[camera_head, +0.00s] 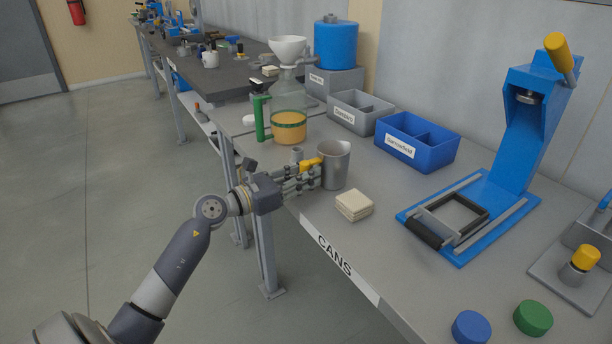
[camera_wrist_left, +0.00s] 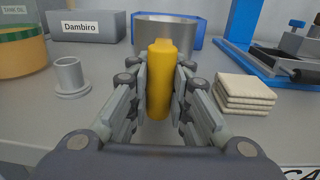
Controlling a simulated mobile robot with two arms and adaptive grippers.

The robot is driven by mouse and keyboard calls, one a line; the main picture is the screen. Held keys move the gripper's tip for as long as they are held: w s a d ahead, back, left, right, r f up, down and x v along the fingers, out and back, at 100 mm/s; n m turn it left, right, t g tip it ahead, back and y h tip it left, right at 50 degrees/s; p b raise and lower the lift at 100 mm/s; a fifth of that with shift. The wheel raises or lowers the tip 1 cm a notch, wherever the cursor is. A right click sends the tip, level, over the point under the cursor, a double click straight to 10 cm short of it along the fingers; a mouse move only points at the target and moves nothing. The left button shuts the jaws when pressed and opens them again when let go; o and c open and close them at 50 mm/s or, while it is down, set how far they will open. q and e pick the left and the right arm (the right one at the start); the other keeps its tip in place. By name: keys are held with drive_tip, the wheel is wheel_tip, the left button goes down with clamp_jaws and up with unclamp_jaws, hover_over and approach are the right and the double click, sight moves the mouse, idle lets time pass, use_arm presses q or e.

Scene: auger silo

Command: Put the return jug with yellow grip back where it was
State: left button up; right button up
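The return jug (camera_head: 336,168) is a grey metal jug with a yellow grip (camera_head: 311,163). It appears upright on the workbench near the front edge; its base is partly hidden. My left gripper (camera_head: 311,174) reaches in from the left at the grip. In the left wrist view the yellow grip (camera_wrist_left: 160,80) stands upright between the two fingers, which look closed against both its sides. The jug's grey body (camera_wrist_left: 180,28) shows behind it. My right gripper is not in view.
A small grey flanged cylinder (camera_wrist_left: 69,78) stands left of the jug, and a stack of beige cloths (camera_head: 354,205) lies right. Behind are a grey Dambiro bin (camera_head: 359,124), a blue bin (camera_head: 407,161) and a flask with orange contents (camera_head: 289,134). A blue press (camera_head: 520,150) stands right.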

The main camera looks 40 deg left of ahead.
use_arm(q)
drive_tip(key=o, duration=0.4)
drive_tip(key=shift+r, duration=0.15)
